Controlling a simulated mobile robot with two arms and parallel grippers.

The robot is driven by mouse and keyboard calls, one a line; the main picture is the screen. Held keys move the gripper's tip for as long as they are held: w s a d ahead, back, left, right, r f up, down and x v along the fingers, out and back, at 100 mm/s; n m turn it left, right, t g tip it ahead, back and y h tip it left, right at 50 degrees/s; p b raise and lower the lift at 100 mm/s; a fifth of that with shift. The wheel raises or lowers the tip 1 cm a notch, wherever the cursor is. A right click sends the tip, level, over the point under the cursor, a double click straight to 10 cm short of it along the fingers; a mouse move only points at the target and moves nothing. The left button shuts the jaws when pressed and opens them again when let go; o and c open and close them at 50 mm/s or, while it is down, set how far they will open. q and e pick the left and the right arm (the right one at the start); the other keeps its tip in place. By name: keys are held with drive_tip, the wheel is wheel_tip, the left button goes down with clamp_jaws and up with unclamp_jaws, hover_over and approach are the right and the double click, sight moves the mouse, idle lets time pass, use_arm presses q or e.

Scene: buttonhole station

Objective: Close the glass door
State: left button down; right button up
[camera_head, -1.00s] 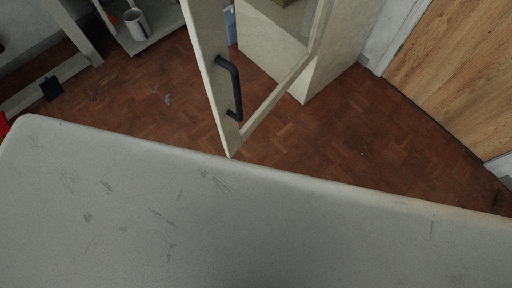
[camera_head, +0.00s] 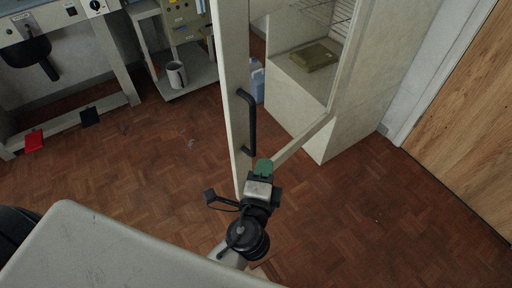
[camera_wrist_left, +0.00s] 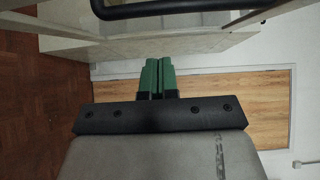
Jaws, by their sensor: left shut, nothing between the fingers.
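The glass door (camera_head: 234,95) has a pale frame and a black bar handle (camera_head: 250,122). It stands open, swung out from a pale cabinet (camera_head: 305,118). My left gripper (camera_head: 264,168) is just below the handle, near the door's lower free corner. Its green fingers are shut and empty. In the left wrist view the fingers (camera_wrist_left: 158,78) are together, and a black bar, likely the handle (camera_wrist_left: 180,8), crosses the top. Whether the gripper touches the door is not clear. My right gripper is not in view.
A blue container (camera_head: 257,82) is on the floor behind the door. A wooden door (camera_head: 465,120) is at the right.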

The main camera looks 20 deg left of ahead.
sight(255, 152)
use_arm(q)
drive_tip(key=shift+w+a+p, duration=0.5)
drive_tip(key=shift+w+a, duration=1.2)
drive_tip(key=shift+w, duration=0.25)
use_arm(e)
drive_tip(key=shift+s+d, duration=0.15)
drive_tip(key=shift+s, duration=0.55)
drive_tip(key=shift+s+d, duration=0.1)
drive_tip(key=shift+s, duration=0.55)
use_arm(q)
drive_tip(key=shift+a, duration=0.1)
